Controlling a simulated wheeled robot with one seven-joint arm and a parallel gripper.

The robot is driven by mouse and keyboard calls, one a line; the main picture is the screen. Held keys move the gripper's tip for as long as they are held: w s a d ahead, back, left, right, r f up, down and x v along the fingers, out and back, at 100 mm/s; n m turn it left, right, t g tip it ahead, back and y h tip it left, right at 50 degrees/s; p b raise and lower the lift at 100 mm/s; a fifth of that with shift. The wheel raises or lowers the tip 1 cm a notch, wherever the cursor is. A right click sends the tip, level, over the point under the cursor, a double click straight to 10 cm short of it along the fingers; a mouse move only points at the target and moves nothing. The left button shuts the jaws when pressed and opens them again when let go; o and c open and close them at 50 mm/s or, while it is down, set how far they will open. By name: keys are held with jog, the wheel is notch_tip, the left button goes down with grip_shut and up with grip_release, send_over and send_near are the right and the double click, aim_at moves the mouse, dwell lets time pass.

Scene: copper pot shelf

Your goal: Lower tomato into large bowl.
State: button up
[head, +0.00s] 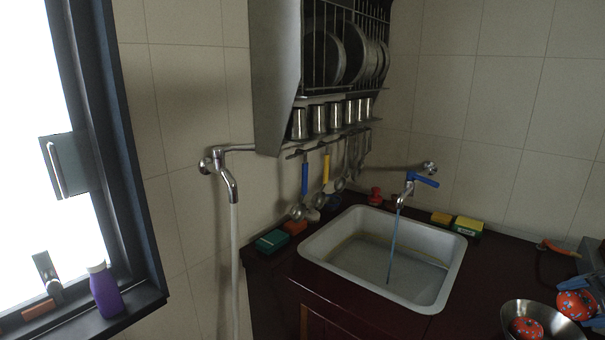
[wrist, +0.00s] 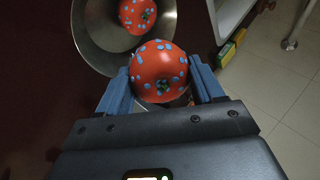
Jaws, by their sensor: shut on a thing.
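The large bowl (head: 552,324) is a shiny metal bowl at the bottom right of the head view. It also shows at the top of the wrist view (wrist: 94,42). One red tomato with blue spots (head: 526,328) lies inside it. A second red, blue-spotted tomato (wrist: 158,68) is held between the blue fingers of my gripper (wrist: 162,82). In the head view this held tomato (head: 576,305) is just right of the bowl's rim. In the wrist view it overlaps the bowl's near edge; its exact height above the rim is hard to tell.
A metal sink (head: 447,268) with running water is left of the bowl on the dark red counter (head: 470,312). A red-orange chili-like item (head: 556,247) lies behind the bowl. Sponges (head: 467,226) sit behind the sink. A dish rack (head: 275,75) hangs on the wall.

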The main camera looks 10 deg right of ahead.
jog(key=shift+w, duration=0.2)
jog(key=shift+f, duration=0.15)
dwell(0.3)
jog(key=shift+f+b, duration=0.9)
jog(key=shift+f, duration=1.5)
jog(key=shift+f+b, duration=0.65)
jog(key=shift+f, duration=0.8)
jog(key=o, duration=1.2)
jog(key=shift+s, duration=0.1)
